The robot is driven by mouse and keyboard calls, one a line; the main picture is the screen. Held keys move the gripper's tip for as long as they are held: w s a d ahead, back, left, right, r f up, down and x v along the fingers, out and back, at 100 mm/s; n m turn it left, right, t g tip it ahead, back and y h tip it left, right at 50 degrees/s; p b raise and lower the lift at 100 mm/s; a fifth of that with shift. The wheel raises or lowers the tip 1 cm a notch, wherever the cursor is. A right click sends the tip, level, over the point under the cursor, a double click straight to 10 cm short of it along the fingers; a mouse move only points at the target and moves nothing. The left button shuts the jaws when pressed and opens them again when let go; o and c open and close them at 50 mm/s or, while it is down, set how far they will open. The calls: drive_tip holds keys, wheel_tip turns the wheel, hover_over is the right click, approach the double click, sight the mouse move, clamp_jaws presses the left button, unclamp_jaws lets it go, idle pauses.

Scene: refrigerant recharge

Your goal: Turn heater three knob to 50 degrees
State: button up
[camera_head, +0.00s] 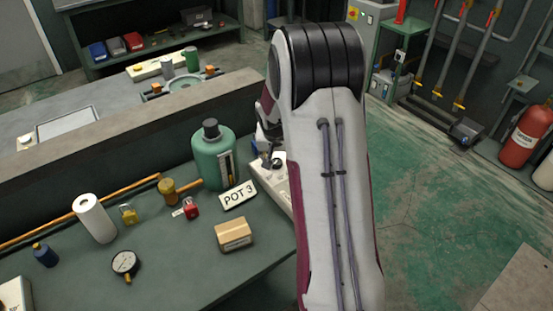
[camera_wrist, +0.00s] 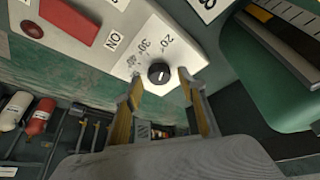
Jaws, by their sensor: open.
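In the wrist view a round black knob (camera_wrist: 158,73) with a white pointer line sits on a white panel (camera_wrist: 190,48). Marks reading 20, 30 and apparently 40 degrees curve around it; the rest of the scale is hidden or unclear. My gripper (camera_wrist: 160,76) is open, with one fingertip on each side of the knob in the picture. I cannot tell whether the fingertips touch it or how deep they reach. In the head view the pale control box (camera_head: 282,183) is partly behind my arm, beside a "POT 3" sign (camera_head: 238,195). My fingers are mostly hidden there.
A red switch (camera_wrist: 70,20) and an "ON" label (camera_wrist: 112,40) are on the same panel. A green tank (camera_head: 213,160) stands close left of the box.

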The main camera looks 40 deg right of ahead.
drive_tip(key=shift+w+d+f, duration=0.1)
drive_tip(key=shift+f, duration=0.3)
drive_tip(key=c, duration=1.1)
